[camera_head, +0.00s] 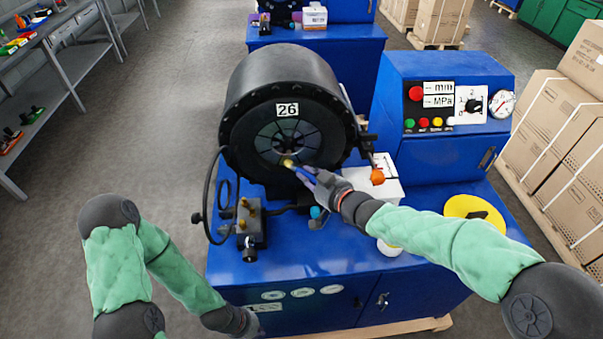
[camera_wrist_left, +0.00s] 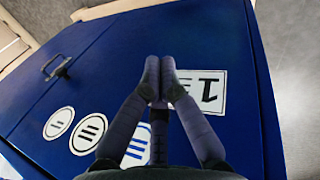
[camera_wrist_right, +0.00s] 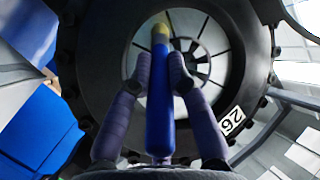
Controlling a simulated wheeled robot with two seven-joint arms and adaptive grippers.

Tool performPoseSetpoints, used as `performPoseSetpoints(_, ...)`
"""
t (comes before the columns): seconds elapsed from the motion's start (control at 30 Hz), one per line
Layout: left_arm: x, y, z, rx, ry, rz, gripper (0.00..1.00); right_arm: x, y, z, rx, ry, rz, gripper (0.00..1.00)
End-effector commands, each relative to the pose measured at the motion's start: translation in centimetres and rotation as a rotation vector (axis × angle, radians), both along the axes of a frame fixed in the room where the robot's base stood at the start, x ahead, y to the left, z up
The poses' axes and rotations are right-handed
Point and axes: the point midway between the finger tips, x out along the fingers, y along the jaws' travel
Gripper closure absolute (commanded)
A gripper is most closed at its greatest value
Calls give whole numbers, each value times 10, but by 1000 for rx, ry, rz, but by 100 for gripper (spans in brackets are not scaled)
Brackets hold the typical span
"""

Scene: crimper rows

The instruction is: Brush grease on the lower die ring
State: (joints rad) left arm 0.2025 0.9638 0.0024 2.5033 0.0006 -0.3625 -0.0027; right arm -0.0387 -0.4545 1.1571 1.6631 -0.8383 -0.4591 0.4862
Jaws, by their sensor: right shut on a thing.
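The black crimper head (camera_head: 250,95) carries a "26" label and has a ring of dark die segments (camera_head: 312,137) around its central opening. My right gripper (camera_head: 312,180) is shut on a blue-handled brush (camera_wrist_right: 160,100) with a yellow tip (camera_head: 288,163). The tip is in front of the lower part of the die ring; I cannot tell whether it touches. In the right wrist view the tip (camera_wrist_right: 160,35) overlaps the die ring (camera_wrist_right: 208,42). My left gripper (camera_wrist_left: 160,68) is shut and empty, low before the blue cabinet front (camera_wrist_left: 225,60).
A valve block with brass fittings (camera_head: 250,222) and a black hose stand left of the head on the blue bench. A control panel (camera_head: 445,105), a white box (camera_head: 385,185) and a yellow disc (camera_head: 474,210) are to the right. Strapped cartons (camera_head: 560,150) stand further right.

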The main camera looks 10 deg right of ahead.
Motion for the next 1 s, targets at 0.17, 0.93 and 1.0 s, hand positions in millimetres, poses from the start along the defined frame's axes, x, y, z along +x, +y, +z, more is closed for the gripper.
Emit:
performPoseSetpoints(0.17, 0, 0, 5, 0, 0, 0, 100, -1, -8, 0, 0, 0, 0, 100)
performPoseSetpoints(0.93, 0, 0, 25, 0, 0, 0, 100, 2, -43, 0, 1, 1, 1, 100)
performPoseSetpoints(1.0, 0, 0, 24, 0, 0, 0, 100, 2, -42, -1, 0, 0, 1, 100)
